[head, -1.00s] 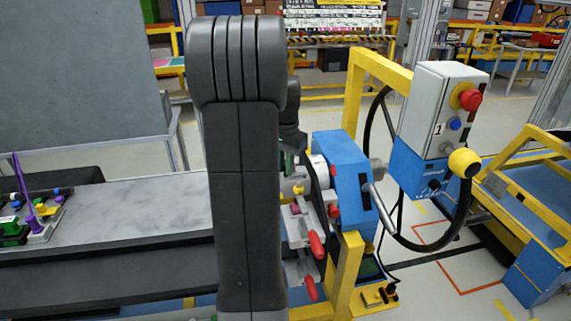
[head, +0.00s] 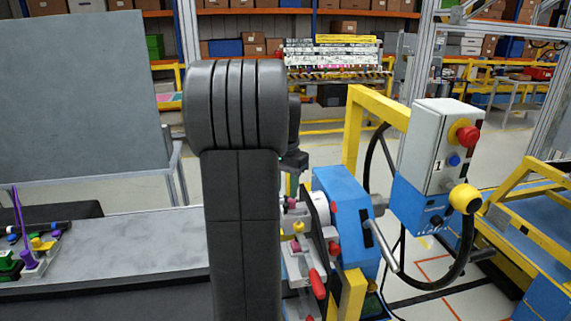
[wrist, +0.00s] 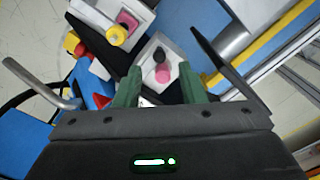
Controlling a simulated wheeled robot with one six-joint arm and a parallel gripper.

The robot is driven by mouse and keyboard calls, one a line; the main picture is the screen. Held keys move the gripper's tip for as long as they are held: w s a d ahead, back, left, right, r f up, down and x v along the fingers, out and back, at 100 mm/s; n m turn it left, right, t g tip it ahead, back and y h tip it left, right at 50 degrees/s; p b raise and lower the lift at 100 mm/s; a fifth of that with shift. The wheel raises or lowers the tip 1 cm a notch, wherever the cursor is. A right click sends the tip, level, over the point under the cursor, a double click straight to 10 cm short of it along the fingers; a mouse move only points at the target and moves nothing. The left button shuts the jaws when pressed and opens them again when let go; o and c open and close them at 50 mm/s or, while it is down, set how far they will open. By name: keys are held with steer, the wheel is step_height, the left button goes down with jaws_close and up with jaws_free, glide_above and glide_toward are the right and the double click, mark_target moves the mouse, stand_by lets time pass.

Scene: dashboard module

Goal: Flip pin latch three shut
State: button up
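The fixture with the pin latches (head: 299,262) stands right of my arm in the head view. It carries a pink knob (head: 291,203), a yellow knob (head: 298,227) and a red handle (head: 317,284). I cannot tell which latch is number three. In the wrist view, a pale latch plate with a pink and black pin (wrist: 161,70) lies beyond and between my fingertips. Another plate with a yellow knob (wrist: 117,35) is up and left. My gripper (wrist: 159,82) is open, its green fingers apart with nothing held. In the head view my arm hides most of it.
A blue housing (head: 344,205) and yellow frame stand close right of the latches. A control box with a red button (head: 467,136) hangs further right. In the wrist view, a bent metal bar (wrist: 40,85) lies left of the fingers. A grey worktop (head: 120,250) extends left.

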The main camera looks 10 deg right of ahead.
step_height(320, 180, up, 9)
stand_by(0.5)
step_height(320, 180, down, 14)
steer(key=shift+r, duration=0.1)
stand_by(0.5)
steer(key=shift+r, duration=0.1)
